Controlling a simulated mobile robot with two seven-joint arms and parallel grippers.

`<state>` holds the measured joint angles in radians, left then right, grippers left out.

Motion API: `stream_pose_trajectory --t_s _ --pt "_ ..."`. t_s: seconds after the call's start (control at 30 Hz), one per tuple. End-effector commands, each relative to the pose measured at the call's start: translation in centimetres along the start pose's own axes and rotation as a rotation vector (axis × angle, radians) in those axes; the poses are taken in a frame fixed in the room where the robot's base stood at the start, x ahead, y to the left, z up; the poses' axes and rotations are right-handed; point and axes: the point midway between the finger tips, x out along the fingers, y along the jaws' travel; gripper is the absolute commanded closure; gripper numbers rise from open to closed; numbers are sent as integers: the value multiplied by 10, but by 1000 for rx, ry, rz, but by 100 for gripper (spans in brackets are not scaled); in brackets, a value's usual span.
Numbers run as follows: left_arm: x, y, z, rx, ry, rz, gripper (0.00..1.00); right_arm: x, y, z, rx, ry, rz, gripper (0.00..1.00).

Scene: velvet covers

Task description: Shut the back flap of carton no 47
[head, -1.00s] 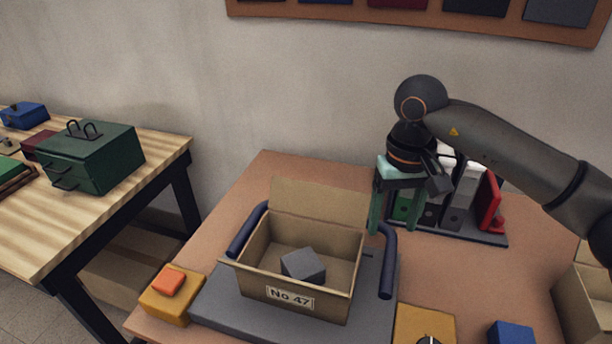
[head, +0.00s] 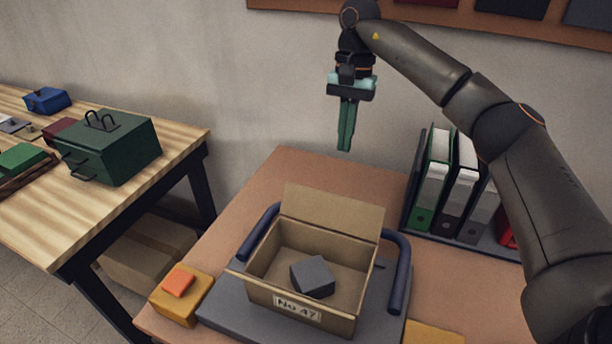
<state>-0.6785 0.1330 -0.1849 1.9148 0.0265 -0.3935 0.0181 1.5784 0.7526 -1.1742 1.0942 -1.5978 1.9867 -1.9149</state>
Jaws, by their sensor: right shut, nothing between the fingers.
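Carton no 47 (head: 303,311) stands on a grey board on the brown table, with a dark grey block (head: 313,276) inside. Its back flap (head: 331,217) stands up, leaning slightly backward. My left gripper is not in view.
Dark blue curved handles (head: 400,275) flank the carton. Binders (head: 447,190) stand in a rack to the right. A yellow block with an orange piece (head: 180,283) sits at front left. A wooden bench with a green box (head: 110,148) stands at the left.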

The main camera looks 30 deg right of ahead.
Motion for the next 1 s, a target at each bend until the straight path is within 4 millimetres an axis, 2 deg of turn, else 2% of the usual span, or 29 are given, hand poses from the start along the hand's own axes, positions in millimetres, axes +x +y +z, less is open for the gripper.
stream_pose_trajectory --t_s 0.13,0.23,0.6,0.8,1.0 --pt "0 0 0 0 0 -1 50 8 2 -2 11 -4 0 100" --pt "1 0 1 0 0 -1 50 23 2 -1 8 -4 2 100" --pt "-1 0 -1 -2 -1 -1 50 101 2 0 7 -4 3 100" --pt "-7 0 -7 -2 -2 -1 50 89 1 24 5 -2 -1 100" --pt "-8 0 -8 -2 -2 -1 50 86 1 36 7 -2 -1 100"
